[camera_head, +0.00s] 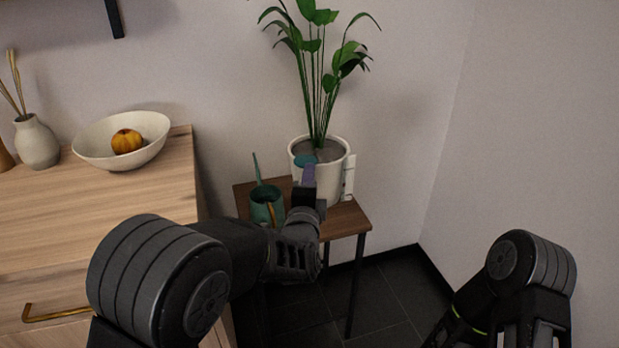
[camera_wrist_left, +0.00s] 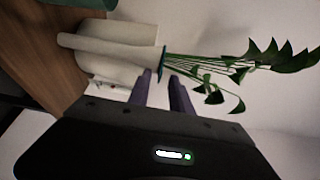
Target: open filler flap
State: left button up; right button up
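The teal filler flap (camera_head: 306,160) is a small disc at the front rim of the white plant pot (camera_head: 332,187). In the left wrist view the flap (camera_wrist_left: 162,62) shows nearly edge-on at the end of a white tube (camera_wrist_left: 95,43) along the pot. It looks level, but I cannot tell whether it is fully closed. My left gripper (camera_head: 308,172) is in front of the pot, just below the flap in the head view. Its purple fingers (camera_wrist_left: 160,77) are apart, with nothing visible between them, and their tips are close to the flap. My right gripper is not in view.
The pot holds a tall plant (camera_head: 320,75) on a small wooden table (camera_head: 345,219). A green watering can (camera_head: 266,205) stands left of the pot. A wooden cabinet (camera_head: 60,225) with a bowl (camera_head: 95,140) is at the left. Walls stand behind and right.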

pick_arm(q)
jog(key=shift+w+d, duration=0.1)
jog(key=shift+w, duration=0.6)
grip_shut()
dwell(1.0)
